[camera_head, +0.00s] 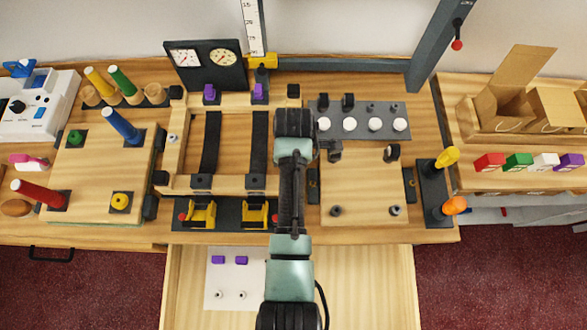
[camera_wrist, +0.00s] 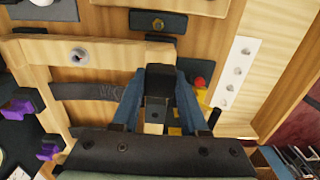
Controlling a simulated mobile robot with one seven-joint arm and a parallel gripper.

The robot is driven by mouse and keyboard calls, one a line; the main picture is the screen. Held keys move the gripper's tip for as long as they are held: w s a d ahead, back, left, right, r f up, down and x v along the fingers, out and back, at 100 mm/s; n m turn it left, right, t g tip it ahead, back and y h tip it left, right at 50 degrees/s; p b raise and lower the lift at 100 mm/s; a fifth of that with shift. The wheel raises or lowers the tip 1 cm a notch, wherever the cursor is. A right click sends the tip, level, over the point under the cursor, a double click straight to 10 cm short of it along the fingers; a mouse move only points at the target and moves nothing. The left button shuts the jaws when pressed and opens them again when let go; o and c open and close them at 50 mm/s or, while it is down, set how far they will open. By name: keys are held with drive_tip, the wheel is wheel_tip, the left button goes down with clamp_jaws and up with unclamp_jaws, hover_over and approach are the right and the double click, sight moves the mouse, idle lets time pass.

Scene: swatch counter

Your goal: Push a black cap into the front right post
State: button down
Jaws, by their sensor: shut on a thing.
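My gripper (camera_wrist: 157,108) is shut on a small black cap (camera_wrist: 157,98), held between its two blue-grey fingers. In the head view my arm covers the fingertips and the cap. The wooden frame (camera_head: 185,125) has two dark straps running from back to front. A dark square socket, apparently the front right post (camera_head: 257,181), shows on the front rail just left of my arm. In the wrist view the fingers and cap hide the front end of the right strap (camera_wrist: 95,91). I cannot tell the gap between cap and post. Purple caps (camera_head: 260,91) sit on the back posts.
Yellow clamps (camera_head: 255,213) stand in front of the rail. A grey tray (camera_head: 377,108) with white knobs and black pieces lies at the back right. An open drawer (camera_head: 375,280) holds a pale card (camera_head: 234,275). A gauge panel (camera_head: 205,65) stands behind the frame.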

drive_tip(key=shift+f, duration=0.3)
idle(0.6)
drive_tip(key=shift+f, duration=0.25)
drive_tip(key=shift+f, duration=0.75)
idle(1.7)
